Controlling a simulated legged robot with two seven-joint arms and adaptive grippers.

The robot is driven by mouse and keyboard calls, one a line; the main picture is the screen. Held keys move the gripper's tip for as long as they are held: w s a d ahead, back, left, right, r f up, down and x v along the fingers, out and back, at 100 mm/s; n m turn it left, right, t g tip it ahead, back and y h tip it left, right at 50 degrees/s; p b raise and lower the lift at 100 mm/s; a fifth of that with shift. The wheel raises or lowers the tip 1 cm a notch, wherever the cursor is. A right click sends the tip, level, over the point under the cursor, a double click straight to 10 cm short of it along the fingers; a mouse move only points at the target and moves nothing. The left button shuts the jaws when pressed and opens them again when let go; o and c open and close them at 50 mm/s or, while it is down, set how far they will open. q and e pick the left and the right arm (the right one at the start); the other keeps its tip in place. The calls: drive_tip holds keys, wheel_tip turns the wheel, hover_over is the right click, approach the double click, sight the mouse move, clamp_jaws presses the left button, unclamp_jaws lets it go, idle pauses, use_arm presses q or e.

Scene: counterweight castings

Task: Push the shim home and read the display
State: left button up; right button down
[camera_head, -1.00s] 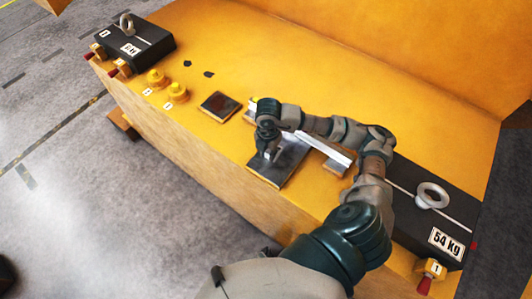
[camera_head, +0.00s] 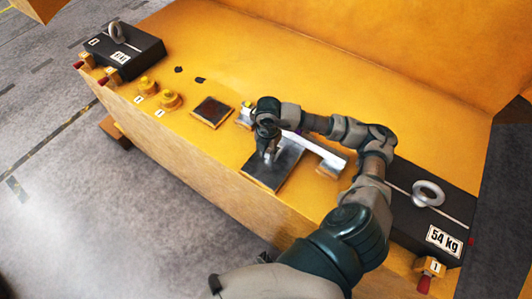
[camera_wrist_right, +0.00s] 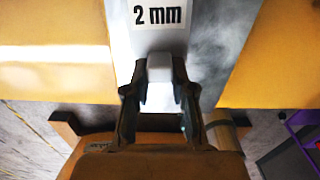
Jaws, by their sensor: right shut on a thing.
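The shim (camera_wrist_right: 160,35), a pale plate marked "2 mm", shows in the right wrist view with a light grey block-shaped grip at its near end. My right gripper (camera_wrist_right: 160,78) is shut on that grip. In the head view my right gripper (camera_head: 269,150) points down over a grey metal plate (camera_head: 268,174) at the bench's front edge; the arm hides part of it. How far in the shim sits cannot be told. A small dark square panel (camera_head: 212,111) lies left of the plate; it may be the display, and no reading is legible. My left gripper is not in view.
A pale bar (camera_head: 326,154) lies behind the plate. A black casting marked "54 kg" (camera_head: 458,218) with a ring stands at right, another black casting (camera_head: 135,45) at far left.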

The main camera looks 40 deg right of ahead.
sight(284, 146)
drive_tip(key=shift+d+b, duration=1.2)
drive_tip(key=shift+d, duration=2.65)
drive_tip(key=c, duration=0.9)
unclamp_jaws()
wheel_tip(284, 146, up, 12)
drive_tip(key=shift+d+f, duration=0.1)
